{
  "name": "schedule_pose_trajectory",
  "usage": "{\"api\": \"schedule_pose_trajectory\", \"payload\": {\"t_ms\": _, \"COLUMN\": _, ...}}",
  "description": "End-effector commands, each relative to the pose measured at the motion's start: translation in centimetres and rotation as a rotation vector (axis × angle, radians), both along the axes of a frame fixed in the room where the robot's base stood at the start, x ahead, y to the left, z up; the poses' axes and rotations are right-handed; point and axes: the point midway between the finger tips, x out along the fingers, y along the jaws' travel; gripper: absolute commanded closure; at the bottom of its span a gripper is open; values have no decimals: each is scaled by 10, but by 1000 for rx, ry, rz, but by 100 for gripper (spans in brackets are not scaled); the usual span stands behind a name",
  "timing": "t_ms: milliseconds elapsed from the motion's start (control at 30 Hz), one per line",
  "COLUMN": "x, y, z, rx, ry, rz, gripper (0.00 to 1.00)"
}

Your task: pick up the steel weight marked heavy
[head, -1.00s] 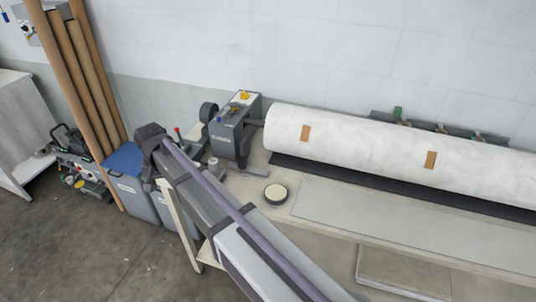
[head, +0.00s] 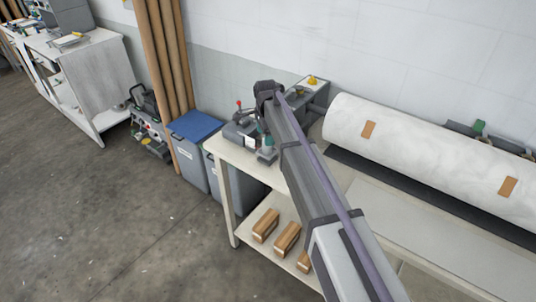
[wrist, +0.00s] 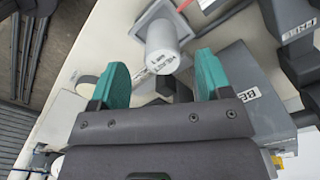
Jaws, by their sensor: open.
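The steel weight (wrist: 163,62) shows in the wrist view as a pale grey upright cylinder with dark lettering on its top, partly legible and turned around. A wider square grey base shows around its foot. My gripper (wrist: 162,68) has two teal fingers, open, one to each side of the cylinder in the picture. Nothing is held between them, and I cannot tell the height gap. In the head view my gripper (head: 265,140) is over the left end of the bench, mostly hidden by my arm; the weight cannot be made out there.
A dark grey block with a white label (wrist: 298,32) stands close at the right in the wrist view. A red-knobbed lever (head: 239,104) rises beside the gripper. The press's white roll (head: 430,150) lies to the right.

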Motion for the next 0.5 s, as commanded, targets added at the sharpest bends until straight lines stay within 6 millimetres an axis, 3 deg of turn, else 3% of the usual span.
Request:
{"api": "schedule_pose_trajectory", "payload": {"t_ms": 167, "x": 1, "y": -1, "z": -8, "rx": 0, "ry": 0, "rz": 0, "gripper": 29}}
{"api": "schedule_pose_trajectory", "payload": {"t_ms": 400, "x": 5, "y": -3, "z": -55, "rx": 0, "ry": 0, "rz": 1, "gripper": 29}}
{"api": "schedule_pose_trajectory", "payload": {"t_ms": 500, "x": 5, "y": -3, "z": -59, "rx": 0, "ry": 0, "rz": 1, "gripper": 29}}
